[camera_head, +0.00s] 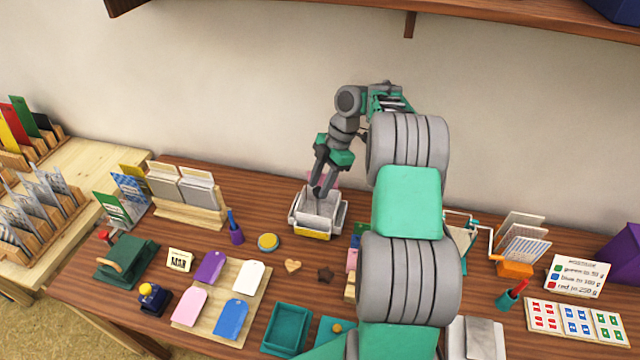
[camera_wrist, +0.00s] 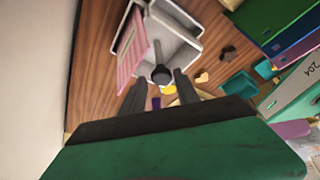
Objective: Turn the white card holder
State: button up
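The white card holder (camera_head: 318,213) stands on the wooden table near the wall, with several pale trays and a yellow piece at its front. In the wrist view the holder (camera_wrist: 182,48) lies just beyond my fingers, with a pink striped card (camera_wrist: 133,55) at its left. A dark round knob (camera_wrist: 161,75) shows at its middle, between the fingers as seen from the wrist. My gripper (camera_head: 319,191) reaches down over the holder from behind. In the wrist view the fingers of my gripper (camera_wrist: 159,84) are apart. I cannot tell whether they touch the holder.
A wooden card rack (camera_head: 190,213) is farther left. A board with colored tags (camera_head: 252,311) lies in front. My arm hides the table right of the holder.

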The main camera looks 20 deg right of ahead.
jog(key=shift+o, duration=1.1)
jog(key=shift+d, duration=0.1)
jog(key=p+v, duration=0.4)
jog(key=v, duration=0.3)
jog(key=shift+d+r, duration=0.2)
jog(key=shift+r, duration=0.1)
jog(key=shift+a, duration=0.1)
